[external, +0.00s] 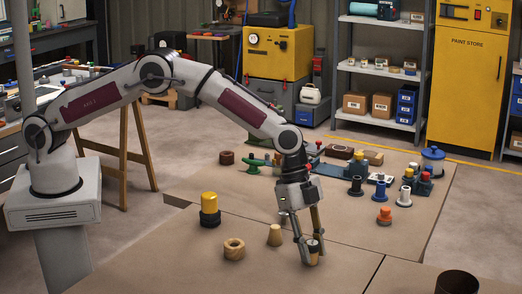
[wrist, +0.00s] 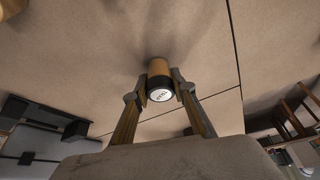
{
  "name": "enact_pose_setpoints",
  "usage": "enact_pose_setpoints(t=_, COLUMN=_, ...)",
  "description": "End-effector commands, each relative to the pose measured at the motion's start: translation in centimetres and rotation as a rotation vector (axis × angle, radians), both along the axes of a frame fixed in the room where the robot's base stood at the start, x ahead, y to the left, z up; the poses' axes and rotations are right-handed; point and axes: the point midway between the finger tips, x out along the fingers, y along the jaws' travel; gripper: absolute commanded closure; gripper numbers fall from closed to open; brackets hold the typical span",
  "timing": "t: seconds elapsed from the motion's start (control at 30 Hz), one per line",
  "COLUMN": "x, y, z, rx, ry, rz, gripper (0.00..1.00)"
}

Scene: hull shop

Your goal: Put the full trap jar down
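The trap jar (wrist: 159,78) is a small amber cylinder with a dark lid and a white label disc on its end; the lettering is too small to read surely. In the external view the jar (external: 314,255) is at the lower end of my gripper (external: 308,248), low at the tan table top (external: 170,255). I cannot tell for certain whether its base touches the surface. In the wrist view my gripper (wrist: 160,90) has one fingertip against each side of the jar and is shut on it. The fingers hide part of the jar's sides.
A tan cone (external: 275,236), a wooden ring (external: 234,249) and a yellow-topped dark piece (external: 209,210) stand left of my gripper. A dark brown cylinder (external: 457,283) stands at the lower right. Several small parts crowd the far side. The table right of the jar is clear.

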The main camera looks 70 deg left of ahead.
Motion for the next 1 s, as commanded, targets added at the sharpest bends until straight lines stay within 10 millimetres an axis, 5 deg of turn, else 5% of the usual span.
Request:
enact_pose_setpoints(t=0.07, x=0.0, y=0.0, z=0.0, rx=0.0, ry=0.0, rz=0.0, gripper=0.58)
enact_pose_setpoints(t=0.57, x=0.0, y=0.0, z=0.4, rx=-0.001, ry=-0.001, rz=0.0, gripper=0.58)
enact_pose_setpoints(t=1.0, x=-0.5, y=1.4, z=4.1, rx=-0.001, ry=-0.002, rz=0.0, gripper=0.58)
